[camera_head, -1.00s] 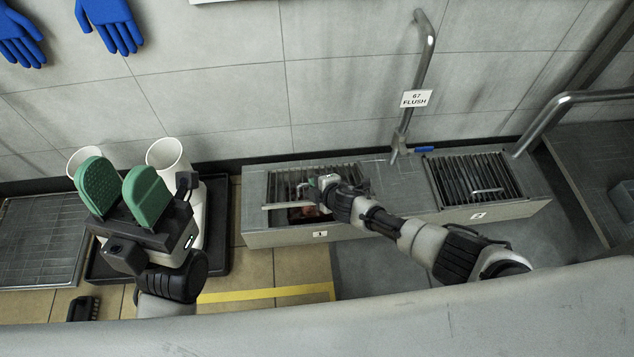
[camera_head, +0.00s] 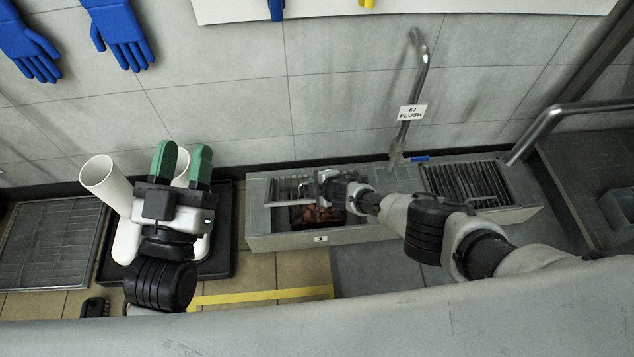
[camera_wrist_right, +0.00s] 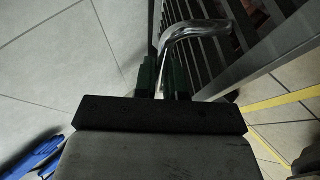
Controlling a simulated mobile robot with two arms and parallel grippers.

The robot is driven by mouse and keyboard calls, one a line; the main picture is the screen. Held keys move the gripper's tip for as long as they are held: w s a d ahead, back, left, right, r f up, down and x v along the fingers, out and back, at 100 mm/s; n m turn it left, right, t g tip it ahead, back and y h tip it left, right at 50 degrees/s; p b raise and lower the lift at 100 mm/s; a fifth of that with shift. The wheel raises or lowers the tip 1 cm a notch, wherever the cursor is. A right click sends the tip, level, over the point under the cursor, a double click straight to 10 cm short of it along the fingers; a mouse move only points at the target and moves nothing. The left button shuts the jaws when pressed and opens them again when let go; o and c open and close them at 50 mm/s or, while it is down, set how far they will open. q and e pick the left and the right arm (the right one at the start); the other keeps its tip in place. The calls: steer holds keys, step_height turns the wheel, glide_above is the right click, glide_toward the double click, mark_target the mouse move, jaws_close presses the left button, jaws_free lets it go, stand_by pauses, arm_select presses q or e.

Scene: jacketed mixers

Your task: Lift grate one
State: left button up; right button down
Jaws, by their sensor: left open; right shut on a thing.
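Grate one (camera_head: 287,189) is a metal barred grate at the left opening of the low grey trough, above the label 1 (camera_head: 320,239). It is raised and tilted, with the reddish-brown inside of the pit (camera_head: 315,214) showing below it. My right gripper (camera_head: 320,187) is shut on its handle. In the right wrist view the bent shiny handle (camera_wrist_right: 190,33) runs between the green fingers, with the grate's bars (camera_wrist_right: 215,60) beside it; the grip is partly hidden by the wrist. My left gripper (camera_head: 182,163) is open and empty, fingers up, in front of white tubes.
A second grate (camera_head: 465,184) lies over the right opening. A pipe with a flush sign (camera_head: 411,112) stands behind the trough. White tubes (camera_head: 103,176) stand in a black tray (camera_head: 222,262) on the left. Blue gloves (camera_head: 125,38) hang on the wall.

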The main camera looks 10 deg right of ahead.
stand_by(0.3)
steer(key=c, duration=1.2)
jaws_free()
